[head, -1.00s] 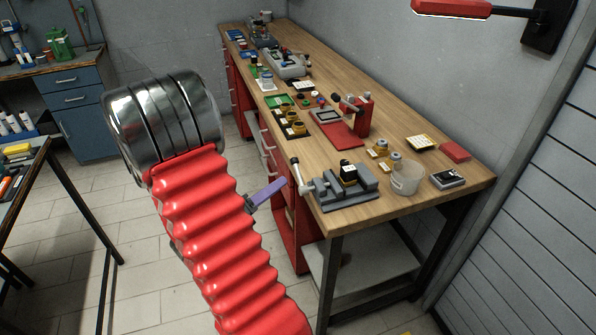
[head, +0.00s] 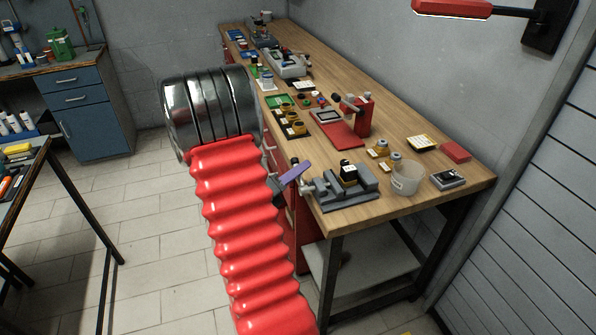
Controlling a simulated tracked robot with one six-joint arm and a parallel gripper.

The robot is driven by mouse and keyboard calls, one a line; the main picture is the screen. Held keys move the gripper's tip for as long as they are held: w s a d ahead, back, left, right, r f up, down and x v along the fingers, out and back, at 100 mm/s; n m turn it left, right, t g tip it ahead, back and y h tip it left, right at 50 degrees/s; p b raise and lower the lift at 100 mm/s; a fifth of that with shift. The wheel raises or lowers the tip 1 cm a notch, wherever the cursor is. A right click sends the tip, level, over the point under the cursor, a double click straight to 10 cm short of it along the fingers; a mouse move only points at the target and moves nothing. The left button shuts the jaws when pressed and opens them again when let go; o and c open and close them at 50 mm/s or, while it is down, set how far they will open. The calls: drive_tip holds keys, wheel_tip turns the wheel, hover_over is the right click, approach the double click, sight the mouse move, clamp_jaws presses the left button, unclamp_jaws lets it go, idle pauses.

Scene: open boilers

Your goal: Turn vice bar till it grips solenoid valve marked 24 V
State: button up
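The grey vice (head: 362,194) sits at the near corner of the wooden workbench. A black solenoid valve (head: 348,176) with a pale and yellow top stands upright in it. Its marking is too small to read, and I cannot tell whether the jaws touch it. The vice bar (head: 306,189) is at the vice's left end, partly hidden by my gripper. My gripper (head: 294,172) shows as a purple finger and a dark part beside the bar. The rest is hidden behind my red arm. I cannot tell whether it is open or touches the bar.
A translucent cup (head: 406,178) stands right of the vice, with brass-coloured parts (head: 380,149) behind it. A red stand (head: 358,120) and a dark tray of yellow parts (head: 291,124) are farther back. The bench's red drawers (head: 303,215) lie below the gripper.

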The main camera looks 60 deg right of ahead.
drive_tip(key=shift+c, duration=0.6)
clamp_jaws()
drive_tip(key=shift+d, duration=0.1)
